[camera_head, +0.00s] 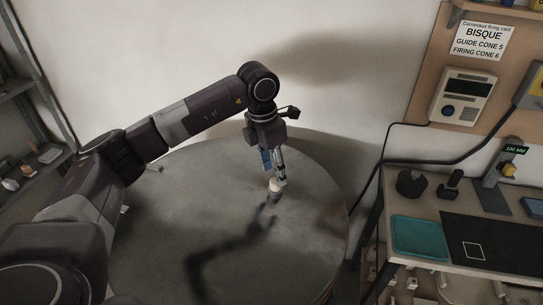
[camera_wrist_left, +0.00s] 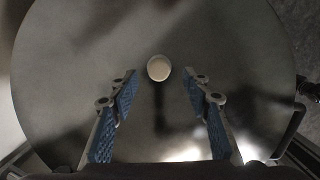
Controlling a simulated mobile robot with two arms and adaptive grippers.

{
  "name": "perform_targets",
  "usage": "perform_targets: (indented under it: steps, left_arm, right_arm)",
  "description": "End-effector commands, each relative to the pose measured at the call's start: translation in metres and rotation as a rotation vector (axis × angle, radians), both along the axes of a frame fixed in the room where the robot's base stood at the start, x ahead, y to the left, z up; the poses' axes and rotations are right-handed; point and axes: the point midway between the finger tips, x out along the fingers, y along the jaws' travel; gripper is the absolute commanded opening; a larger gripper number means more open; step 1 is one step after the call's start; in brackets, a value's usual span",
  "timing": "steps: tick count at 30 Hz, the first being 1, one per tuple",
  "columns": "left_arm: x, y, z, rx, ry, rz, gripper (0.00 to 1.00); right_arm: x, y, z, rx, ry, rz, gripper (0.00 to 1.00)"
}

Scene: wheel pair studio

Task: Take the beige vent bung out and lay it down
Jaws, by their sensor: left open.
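The beige vent bung (camera_head: 274,188) shows as a small pale plug on the large round grey top (camera_head: 180,210). In the left wrist view the bung (camera_wrist_left: 159,68) is a pale round disc near the middle of the grey surface. I cannot tell how deep it sits. My left gripper (camera_head: 275,175) points down over the bung in the head view. In the left wrist view its two blue-padded fingers (camera_wrist_left: 158,82) are spread, with the bung between and slightly beyond their tips and nothing held. My right gripper is not in view.
A bench at the right holds a teal tray (camera_head: 418,237), a dark mat (camera_head: 490,245) and a gauge reading 100 MM (camera_head: 502,168). A control box (camera_head: 466,97) hangs on the wall board. Shelves (camera_head: 35,120) stand at the left. The round top is largely bare around the bung.

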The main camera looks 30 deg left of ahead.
Motion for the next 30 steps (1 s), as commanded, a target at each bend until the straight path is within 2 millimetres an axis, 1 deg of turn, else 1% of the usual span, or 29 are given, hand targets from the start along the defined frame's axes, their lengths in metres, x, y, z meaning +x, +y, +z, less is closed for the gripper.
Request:
perform_targets:
  steps: [3, 6, 11, 17, 20, 24, 29, 30]
  left_arm:
    - [0.002, -0.001, -0.016, 0.000, 0.004, 0.000, 0.44]
    - [0.003, -0.002, -0.025, -0.001, 0.003, 0.000, 0.44]
    - [0.004, -0.003, -0.032, -0.001, 0.001, 0.000, 0.44]
    - [0.004, -0.003, -0.033, -0.001, 0.000, 0.000, 0.44]
    - [0.004, -0.003, -0.032, -0.001, 0.001, 0.000, 0.35]
    - [0.004, -0.003, -0.032, -0.001, 0.001, 0.000, 0.20]
    - [0.004, -0.003, -0.032, -0.001, 0.000, 0.000, 0.02]
    - [0.004, -0.003, -0.032, -0.001, 0.000, 0.000, 0.22]
  right_arm:
    - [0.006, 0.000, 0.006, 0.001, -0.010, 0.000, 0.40]
    - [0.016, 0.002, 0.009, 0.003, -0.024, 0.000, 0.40]
    - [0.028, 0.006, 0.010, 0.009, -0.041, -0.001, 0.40]
    - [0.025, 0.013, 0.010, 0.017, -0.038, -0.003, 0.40]
    - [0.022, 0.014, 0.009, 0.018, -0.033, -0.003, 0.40]
    - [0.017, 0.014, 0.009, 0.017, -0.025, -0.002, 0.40]
    - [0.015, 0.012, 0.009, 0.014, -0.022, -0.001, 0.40]
    - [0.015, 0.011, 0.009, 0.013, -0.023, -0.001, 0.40]
